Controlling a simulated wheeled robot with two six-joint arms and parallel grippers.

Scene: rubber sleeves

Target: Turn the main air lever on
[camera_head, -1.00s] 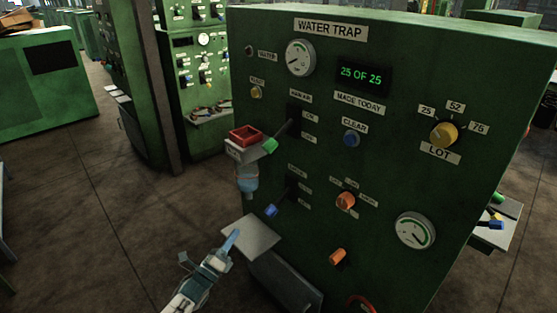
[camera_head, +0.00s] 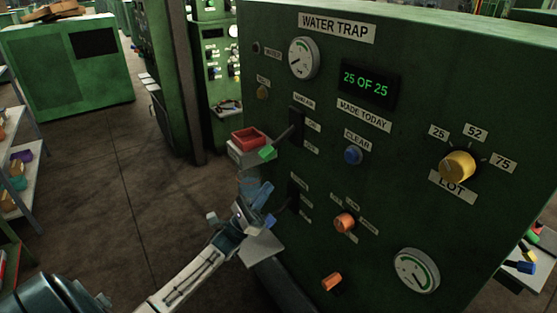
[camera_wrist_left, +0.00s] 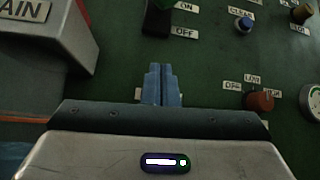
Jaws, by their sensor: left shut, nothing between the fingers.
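The main air lever (camera_head: 267,153) has a green tip and a dark arm, and sticks out of a dark slot on the green WATER TRAP panel (camera_head: 400,180). Its arm slants down and left from the slot in the head view. In the left wrist view the dark slot and lever part (camera_wrist_left: 158,20) show at the top, beside the ON and OFF labels. My left gripper (camera_head: 257,194) is shut and empty, its blue fingers below the green tip and apart from it. The fingers also show in the left wrist view (camera_wrist_left: 163,85). My right gripper is not in view.
A red-topped box (camera_head: 250,140) juts out left of the lever. A blue-tipped lever (camera_head: 268,221) sits close below my left gripper. Orange knobs (camera_head: 344,222), a blue CLEAR button (camera_head: 353,155) and a yellow LOT knob (camera_head: 457,166) are farther right. The floor left of the panel is open.

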